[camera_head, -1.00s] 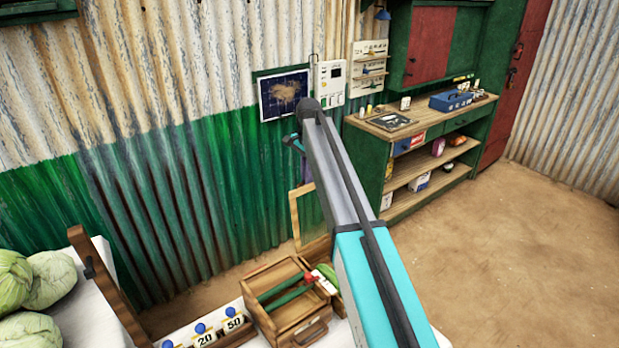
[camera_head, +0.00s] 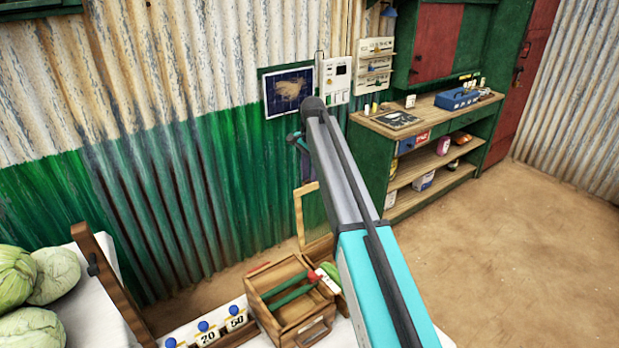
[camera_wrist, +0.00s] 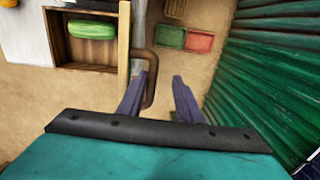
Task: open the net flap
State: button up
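The net flap (camera_head: 300,215) seems to be the upright wooden frame beyond the table, partly hidden behind my arm in the head view. In the wrist view the flap (camera_wrist: 124,50) shows nearly edge-on as a narrow wooden bar. A brown bent handle (camera_wrist: 151,62) sticks out from its right side. My gripper (camera_wrist: 159,90) is open, and the handle's outer bar lies between its two dark fingers, closer to the left one. The right finger is clear of the handle. My gripper's fingers are mostly hidden in the head view.
A wooden crate (camera_head: 262,285) stands on the white table near numbered blue-knobbed weights (camera_head: 204,326). A green melon (camera_wrist: 92,30) lies in a wooden compartment left of the flap. Green corrugated wall (camera_wrist: 265,75) is close on the right. Shelves (camera_head: 430,160) stand further right.

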jog(key=shift+r, duration=0.1)
notch_tip(320, 180, up, 14)
jog(key=b, duration=0.3)
jog(key=shift+s+d+f+b, duration=0.2)
jog(key=shift+s+b, duration=0.15)
jog(key=shift+s, duration=0.05)
jog(key=shift+f, duration=0.1)
dwell(0.6)
